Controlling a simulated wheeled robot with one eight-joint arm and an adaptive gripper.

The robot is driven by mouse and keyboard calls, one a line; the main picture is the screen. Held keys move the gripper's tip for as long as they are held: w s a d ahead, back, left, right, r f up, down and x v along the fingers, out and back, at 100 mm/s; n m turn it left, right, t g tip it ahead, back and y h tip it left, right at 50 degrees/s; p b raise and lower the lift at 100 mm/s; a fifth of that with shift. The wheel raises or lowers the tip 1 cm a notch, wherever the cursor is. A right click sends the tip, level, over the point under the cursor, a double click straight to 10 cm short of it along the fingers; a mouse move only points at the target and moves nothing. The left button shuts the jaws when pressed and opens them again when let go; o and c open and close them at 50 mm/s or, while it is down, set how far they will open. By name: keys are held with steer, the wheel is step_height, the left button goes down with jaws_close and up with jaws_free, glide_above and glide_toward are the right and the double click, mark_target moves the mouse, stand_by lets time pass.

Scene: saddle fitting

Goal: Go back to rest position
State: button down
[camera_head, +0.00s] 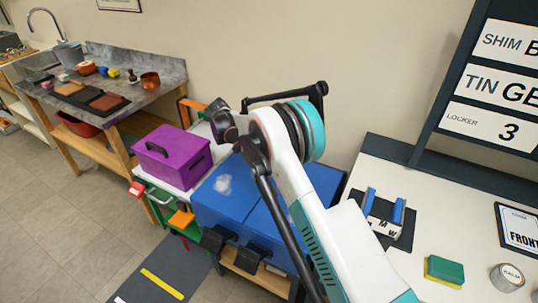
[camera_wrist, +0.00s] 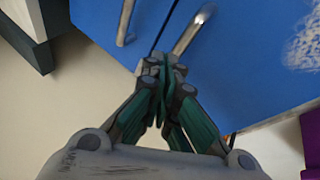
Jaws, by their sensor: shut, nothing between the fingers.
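My gripper (camera_wrist: 166,68) shows in the wrist view with its fingers closed together and nothing held between them. It is in front of the blue cabinet (camera_wrist: 255,65), near a metal handle (camera_wrist: 190,35). I cannot tell whether the fingertips touch the handle. In the head view my white and teal arm reaches over the blue cabinet (camera_head: 222,207), and my gripper is not clearly seen there.
A purple box (camera_head: 172,157) stands left of the blue cabinet. A grey-topped workbench (camera_head: 150,77) is further left. On the right, a white table (camera_head: 385,165) holds a blue-posted stand (camera_head: 388,225), a green-yellow sponge (camera_head: 445,270) and a balm tin (camera_head: 507,277). Open floor (camera_head: 60,200) lies left.

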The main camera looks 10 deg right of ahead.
steer(key=shift+w+a+r, duration=0.15)
steer(key=shift+a+r, duration=0.25)
steer(key=shift+a, duration=0.35)
steer(key=s+d+r+n+t+y, duration=0.1)
steer(key=s+d+r, duration=0.35)
steer(key=r, duration=0.45)
steer(key=s+d+r+n+y, duration=0.1)
steer(key=s+d+r, duration=0.2)
steer(key=s+r, duration=0.4)
steer(key=s+d+r+t+y, duration=0.15)
steer(key=s+d+r, duration=0.3)
steer(key=r, duration=0.55)
steer(key=s+d+r+n+t+y, duration=0.1)
steer(key=s+d+r, duration=0.1)
steer(key=s, duration=0.5)
steer(key=s+d+r+y, duration=0.1)
steer(key=s+d, duration=0.1)
steer(key=s, duration=0.5)
steer(key=s+d+f+t, duration=0.1)
steer(key=s+f, duration=0.3)
steer(key=s, duration=1.1)
steer(key=shift+s+f+n+t+y, duration=0.35)
steer(key=shift+f+n+t, duration=0.05)
steer(key=shift+t, duration=0.35)
steer(key=shift+d, duration=0.2)
